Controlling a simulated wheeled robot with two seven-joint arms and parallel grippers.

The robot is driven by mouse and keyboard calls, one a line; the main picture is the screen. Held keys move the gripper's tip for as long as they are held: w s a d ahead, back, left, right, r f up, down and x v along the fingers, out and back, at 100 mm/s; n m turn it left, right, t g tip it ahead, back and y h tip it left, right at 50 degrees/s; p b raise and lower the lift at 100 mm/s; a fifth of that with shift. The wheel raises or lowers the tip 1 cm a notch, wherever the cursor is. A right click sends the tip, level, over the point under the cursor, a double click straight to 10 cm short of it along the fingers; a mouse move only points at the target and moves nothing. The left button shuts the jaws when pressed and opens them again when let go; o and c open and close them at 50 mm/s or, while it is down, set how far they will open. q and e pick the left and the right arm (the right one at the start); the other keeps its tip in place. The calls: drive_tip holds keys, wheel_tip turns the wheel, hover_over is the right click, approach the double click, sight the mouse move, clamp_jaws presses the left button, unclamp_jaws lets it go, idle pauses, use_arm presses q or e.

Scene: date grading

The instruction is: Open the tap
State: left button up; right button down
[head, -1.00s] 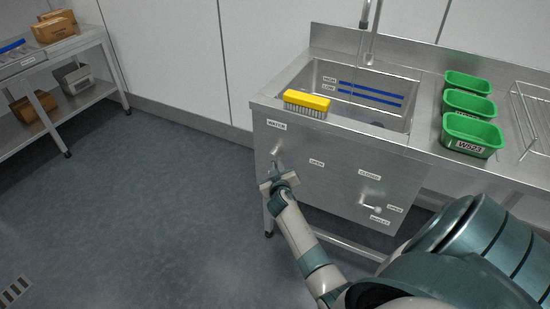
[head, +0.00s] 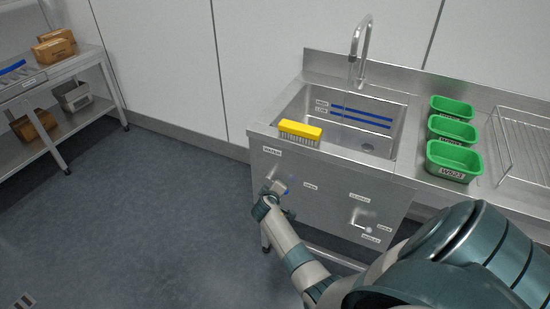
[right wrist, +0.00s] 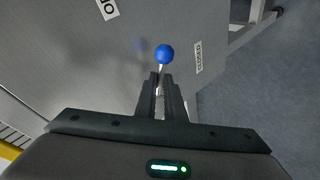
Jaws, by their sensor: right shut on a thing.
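The water tap's lever ends in a blue knob (head: 286,192) on the sink's steel front panel, below the water label (head: 272,151). My right gripper (head: 274,189) is at the lever. In the right wrist view the fingers (right wrist: 161,84) are shut on the thin lever, with the blue knob (right wrist: 165,54) just beyond the fingertips. A closed label (right wrist: 199,57) lies right of the knob, and a partly cut-off label (right wrist: 107,9) is at upper left. The curved spout (head: 362,48) stands behind the basin.
A yellow brush (head: 300,131) lies on the basin's front rim (head: 345,155). A second lever, the waste outlet's (head: 362,227), is lower right on the panel. Green tubs (head: 453,166) and a wire rack (head: 525,145) stand at right. Floor at left is clear.

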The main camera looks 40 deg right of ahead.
drive_tip(key=shift+r+n+g+h+p, duration=0.25)
drive_tip(key=shift+r+n+g+p, duration=0.35)
drive_tip(key=shift+n+g, duration=0.25)
drive_tip(key=shift+r+n+g+h+p, duration=0.25)
drive_tip(key=shift+r+n+g+p, duration=0.2)
drive_tip(key=shift+n+g+p, duration=0.4)
drive_tip(key=c, duration=1.9)
unclamp_jaws()
drive_tip(key=shift+w, duration=0.1)
drive_tip(key=shift+o, duration=0.2)
drive_tip(key=b+v, duration=0.2)
drive_tip(key=v, duration=1.5)
drive_tip(key=shift+a, duration=0.15)
